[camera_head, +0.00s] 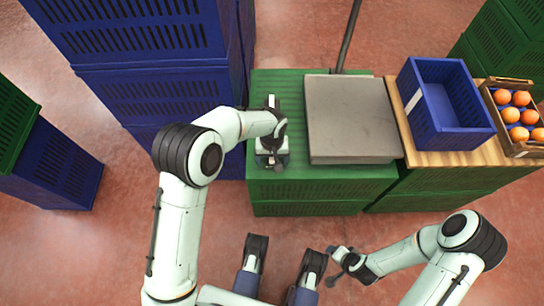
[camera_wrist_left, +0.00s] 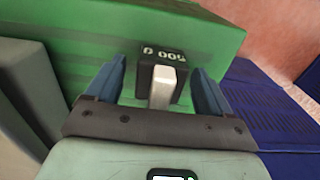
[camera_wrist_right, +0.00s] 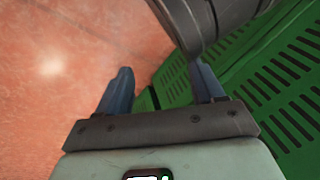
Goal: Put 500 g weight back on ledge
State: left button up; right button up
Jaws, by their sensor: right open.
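The 500 g weight (camera_wrist_left: 165,60) is a dark block with "500 G" lettering and a pale handle (camera_wrist_left: 161,90). In the left wrist view it is on the green crate top (camera_wrist_left: 90,35) beside the scale. My left gripper (camera_wrist_left: 160,85) is open, with a finger on each side of the handle and visible gaps. In the head view the left gripper (camera_head: 271,158) is over the left part of the green crate (camera_head: 292,88) and largely hides the weight. My right gripper (camera_head: 340,265) is open and empty, low in front of the crates; its fingers show in the right wrist view (camera_wrist_right: 162,85).
A grey scale plate (camera_head: 350,120) lies right of my left gripper, with a dark pole behind. Further right, an empty blue crate (camera_head: 430,145) and a box of oranges (camera_head: 520,150) stand on a wooden top. Blue crates (camera_head: 150,90) are stacked at the left.

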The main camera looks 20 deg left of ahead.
pick_arm(q)
jog(key=shift+r, duration=0.1)
notch_tip(320, 180, up, 5)
jog(key=shift+r+p, duration=0.1)
jog(key=shift+p, duration=0.65)
notch_tip(320, 180, up, 7)
jog(key=shift+p, duration=0.8)
pick_arm(e)
jog(key=shift+g+y, duration=0.3)
jog(key=r, duration=0.1)
jog(key=s+a+r, duration=0.1)
jog(key=a+r, duration=0.1)
jog(key=r, duration=0.1)
jog(key=shift+s, duration=0.35)
jog(key=shift+s, duration=0.1)
